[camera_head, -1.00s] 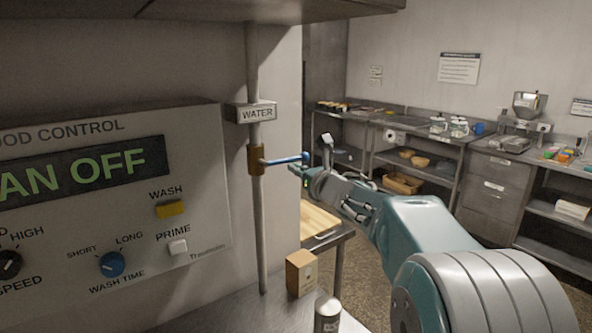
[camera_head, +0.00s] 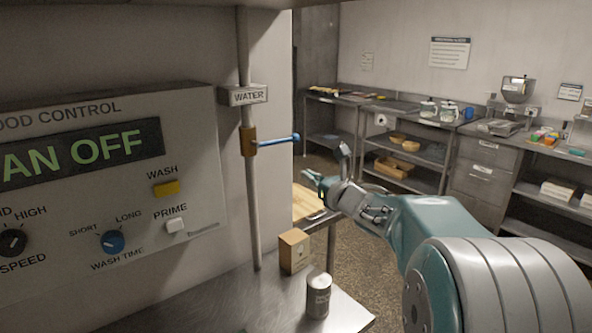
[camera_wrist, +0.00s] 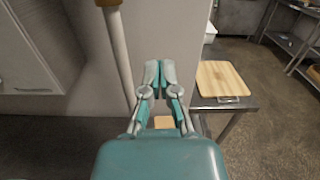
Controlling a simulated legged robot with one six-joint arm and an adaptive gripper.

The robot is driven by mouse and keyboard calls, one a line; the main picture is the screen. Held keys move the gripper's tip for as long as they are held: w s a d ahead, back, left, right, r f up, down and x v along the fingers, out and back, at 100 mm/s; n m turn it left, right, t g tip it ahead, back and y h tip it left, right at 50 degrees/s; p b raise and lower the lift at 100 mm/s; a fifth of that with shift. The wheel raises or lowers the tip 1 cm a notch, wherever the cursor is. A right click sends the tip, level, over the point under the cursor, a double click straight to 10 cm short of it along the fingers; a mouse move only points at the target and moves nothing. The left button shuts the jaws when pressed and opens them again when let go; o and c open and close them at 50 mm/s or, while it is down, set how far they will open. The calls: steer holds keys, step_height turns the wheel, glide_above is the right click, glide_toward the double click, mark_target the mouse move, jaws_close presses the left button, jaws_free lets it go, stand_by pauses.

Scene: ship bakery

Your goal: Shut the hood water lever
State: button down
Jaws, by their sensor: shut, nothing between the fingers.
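The blue water lever (camera_head: 275,142) sticks out to the right, roughly level, from a brass valve body (camera_head: 248,141) on a vertical grey pipe (camera_head: 254,205). A WATER label (camera_head: 248,96) sits just above the valve. My gripper (camera_head: 306,177) is below and to the right of the lever tip, apart from it. In the wrist view my gripper (camera_wrist: 159,66) has its fingertips together with nothing between them. The lower end of the brass valve (camera_wrist: 108,3) shows at the top edge there; the blue lever is not visible in that view.
The hood control panel (camera_head: 95,185) is on the wall at left, with its display reading AN OFF. A cardboard box (camera_head: 294,251) and a metal can (camera_head: 318,297) stand on the steel counter (camera_head: 225,308). A wooden board (camera_wrist: 222,79) lies on a table beyond.

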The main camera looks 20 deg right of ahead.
steer(key=s, duration=0.2)
steer(key=shift+s+a, duration=0.1)
steer(key=shift+s, duration=0.3)
steer(key=shift+d, duration=0.3)
